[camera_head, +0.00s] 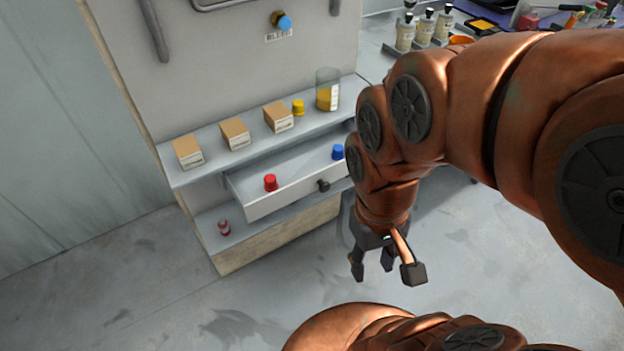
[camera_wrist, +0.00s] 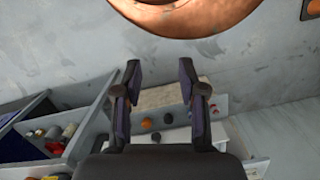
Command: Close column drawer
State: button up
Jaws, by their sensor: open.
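The column drawer (camera_head: 293,189) stands pulled out of the grey column below its upper shelf in the head view. A red cap (camera_head: 270,182) and a blue cap (camera_head: 338,152) are in it. A dark knob (camera_head: 323,185) is on its front face. My gripper (camera_head: 386,273) is open and empty, pointing down to the right of the drawer front and apart from it. In the wrist view my gripper's two fingers (camera_wrist: 160,90) are spread with nothing between them. My arm covers the right end of the drawer in the head view.
The shelf (camera_head: 215,164) above the drawer holds several small boxes (camera_head: 235,134), a yellow cap (camera_head: 298,108) and a glass jar (camera_head: 327,90). A small red bottle (camera_head: 224,227) stands on the lower shelf. A bench with bottles (camera_head: 424,27) is at the back right. The floor in front is clear.

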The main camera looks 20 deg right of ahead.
aim_at(304, 166)
jog(key=k, duration=0.5)
jog(key=u, duration=1.85)
jog(key=i, duration=1.2)
jog(key=z, duration=2.45)
